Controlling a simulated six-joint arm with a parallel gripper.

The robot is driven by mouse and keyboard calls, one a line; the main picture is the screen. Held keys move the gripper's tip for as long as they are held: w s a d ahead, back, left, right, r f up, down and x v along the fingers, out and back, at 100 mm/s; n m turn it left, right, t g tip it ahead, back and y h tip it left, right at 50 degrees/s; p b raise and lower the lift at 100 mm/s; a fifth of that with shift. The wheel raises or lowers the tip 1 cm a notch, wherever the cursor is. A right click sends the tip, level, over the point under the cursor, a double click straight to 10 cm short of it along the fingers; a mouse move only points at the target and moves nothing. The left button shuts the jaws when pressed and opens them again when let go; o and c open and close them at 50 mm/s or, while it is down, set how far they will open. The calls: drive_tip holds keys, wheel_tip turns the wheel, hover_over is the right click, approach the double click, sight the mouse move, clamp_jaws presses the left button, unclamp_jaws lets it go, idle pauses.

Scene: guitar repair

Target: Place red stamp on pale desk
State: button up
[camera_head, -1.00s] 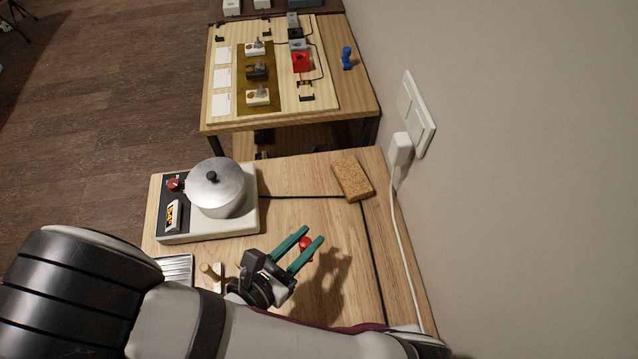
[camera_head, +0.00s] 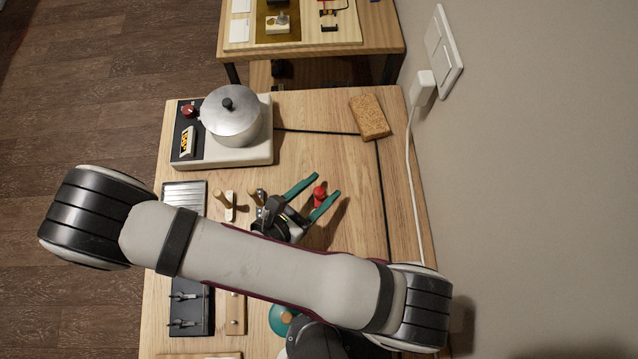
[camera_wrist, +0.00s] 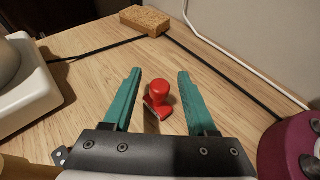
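The red stamp (camera_wrist: 158,95) stands on the wooden desk (camera_head: 345,165), its round red knob up and its base down. In the head view the red stamp (camera_head: 319,193) shows between the two teal fingers. My gripper (camera_head: 313,192) is open, with one finger on each side of the stamp. In the wrist view my gripper (camera_wrist: 156,90) shows gaps between the stamp and both fingers, and the stamp sits between them. I cannot tell which surface the task calls the pale desk; a lighter wooden table (camera_head: 375,40) stands at the back.
A hot plate (camera_head: 245,151) with a lidded pot (camera_head: 230,118) stands at the back left. A cork block (camera_head: 370,117) lies at the back right. Wooden pegs (camera_head: 228,207) stand left of my gripper. A white cable (camera_head: 409,180) runs along the right wall.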

drive_tip(key=v, duration=1.2)
drive_tip(key=d+r+m+g+y, duration=0.5)
drive_tip(key=d+r+m, duration=0.1)
drive_tip(key=m, duration=0.8)
drive_tip(key=s+d+r+m+g+y, duration=0.1)
drive_tip(key=d+r+m+g+y, duration=0.4)
drive_tip(key=m, duration=1)
wheel_tip(320, 180, up, 3)
drive_tip(key=shift+s+d+f+m+g, duration=0.2)
drive_tip(key=shift+d+m+g, duration=0.1)
drive_tip(key=shift+d+g, duration=0.45)
drive_tip(key=shift+o, duration=0.5)
drive_tip(key=m+t, duration=0.1)
drive_tip(key=r+m+y, duration=0.1)
drive_tip(key=m, duration=0.1)
drive_tip(key=shift+t, duration=0.35)
drive_tip(key=shift+w, duration=0.1)
